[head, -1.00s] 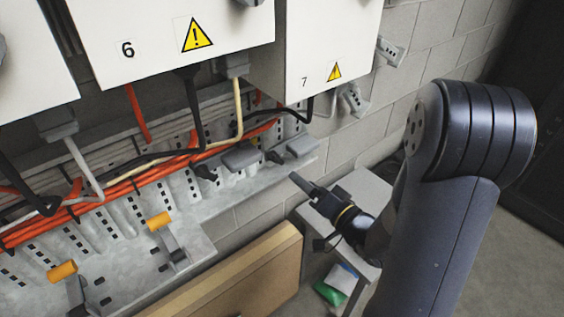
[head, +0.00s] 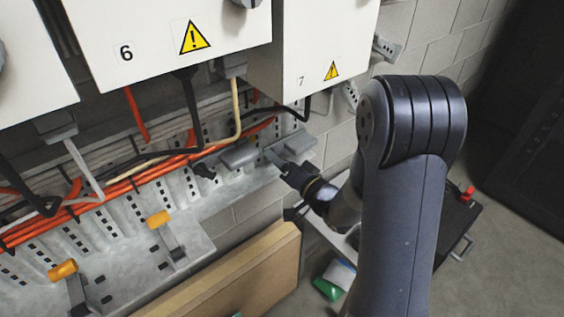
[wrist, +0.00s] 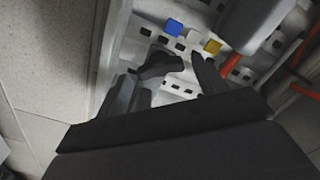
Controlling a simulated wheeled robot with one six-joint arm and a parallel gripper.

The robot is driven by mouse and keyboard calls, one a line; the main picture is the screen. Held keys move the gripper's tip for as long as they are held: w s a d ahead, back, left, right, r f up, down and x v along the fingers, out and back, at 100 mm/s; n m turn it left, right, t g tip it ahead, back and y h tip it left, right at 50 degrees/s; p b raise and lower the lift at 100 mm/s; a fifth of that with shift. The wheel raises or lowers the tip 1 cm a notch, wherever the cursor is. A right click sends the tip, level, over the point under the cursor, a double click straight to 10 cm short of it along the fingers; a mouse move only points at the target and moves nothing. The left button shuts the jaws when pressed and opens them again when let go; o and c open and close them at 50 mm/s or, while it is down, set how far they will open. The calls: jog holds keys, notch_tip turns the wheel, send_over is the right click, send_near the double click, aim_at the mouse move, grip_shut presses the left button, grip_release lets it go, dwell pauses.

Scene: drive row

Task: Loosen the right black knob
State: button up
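The right black knob (wrist: 160,63) shows in the wrist view, a dark winged shape in front of the perforated metal panel. My gripper (wrist: 162,72) is open, with one finger on each side of the knob; I cannot tell whether either finger touches it. In the head view my gripper (head: 280,162) is at the right end of the metal tray and hides this knob. The left black knob (head: 205,171) sits further left on the tray, clear of my gripper.
Grey blocks (head: 239,155) stand beside the gripper on the tray. Orange cables (head: 150,170) run along it, under white cabinet 6 (head: 165,35) and cabinet 7 (head: 320,60). Orange-handled parts (head: 159,219) are at lower left. A cardboard-coloured board (head: 240,270) stands below.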

jog(key=c, duration=0.8)
jog(key=shift+f+n+b, duration=0.1)
jog(key=shift+n+b, duration=0.3)
jog(key=shift+b, duration=0.2)
jog(key=shift+s+a+n+b, duration=0.1)
jog(key=shift+n+b, duration=8.4)
jog(key=shift+n, duration=1)
jog(key=o, duration=1)
jog(key=shift+c, duration=0.2)
